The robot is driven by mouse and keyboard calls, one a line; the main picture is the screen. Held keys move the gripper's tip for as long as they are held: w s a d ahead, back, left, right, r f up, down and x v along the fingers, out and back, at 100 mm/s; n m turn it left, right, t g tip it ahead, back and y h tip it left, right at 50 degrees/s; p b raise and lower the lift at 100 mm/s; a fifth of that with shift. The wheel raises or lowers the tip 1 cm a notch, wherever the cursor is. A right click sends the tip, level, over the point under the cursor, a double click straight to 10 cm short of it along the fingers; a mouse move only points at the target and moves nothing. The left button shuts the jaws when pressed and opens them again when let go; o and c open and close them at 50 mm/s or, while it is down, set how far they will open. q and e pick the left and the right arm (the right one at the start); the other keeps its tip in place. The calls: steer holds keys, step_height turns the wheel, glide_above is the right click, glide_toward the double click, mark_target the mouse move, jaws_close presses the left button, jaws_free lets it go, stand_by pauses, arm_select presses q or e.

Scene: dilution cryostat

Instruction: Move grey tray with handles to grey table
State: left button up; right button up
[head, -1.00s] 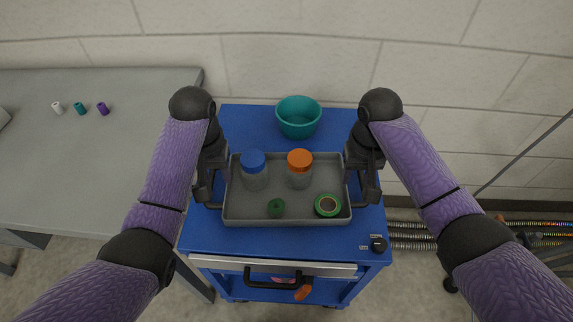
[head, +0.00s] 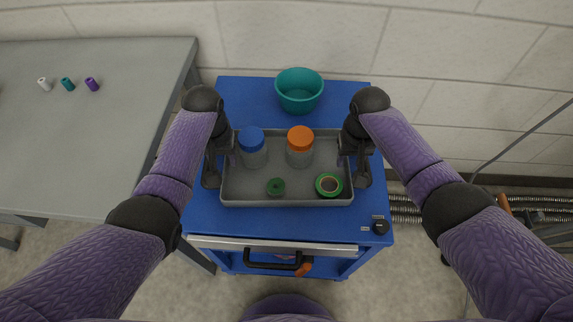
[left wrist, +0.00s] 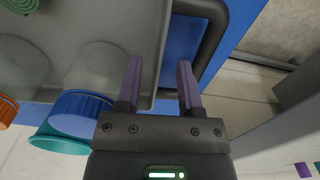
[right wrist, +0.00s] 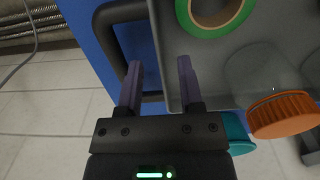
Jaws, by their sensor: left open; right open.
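The grey tray with handles (head: 300,202) rests on the blue cart. It holds a blue-lidded jar (head: 251,145), an orange-lidded jar (head: 300,145), a small green item (head: 276,187) and a green tape roll (head: 328,185). My left gripper (left wrist: 160,80) is open at the tray's left end. Its fingers appear on either side of the tray wall, with the dark left handle (left wrist: 213,45) beside them. My right gripper (right wrist: 160,78) is open at the right end, its fingers likewise on either side of the wall near the right handle (right wrist: 101,40). The grey table (head: 90,135) stands to the left.
A teal bowl (head: 299,92) stands on the blue cart (head: 232,95) behind the tray. White, teal and purple small cylinders (head: 67,84) sit near the grey table's back. A gap separates table and cart. Hoses (head: 535,212) lie along the wall at right.

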arm_select(q)
steer(key=shift+f, duration=1.2)
arm_select(e)
steer(key=shift+f, duration=1.2)
arm_select(q)
jaws_close()
arm_select(e)
jaws_close()
arm_select(q)
steer(key=shift+r, duration=0.1)
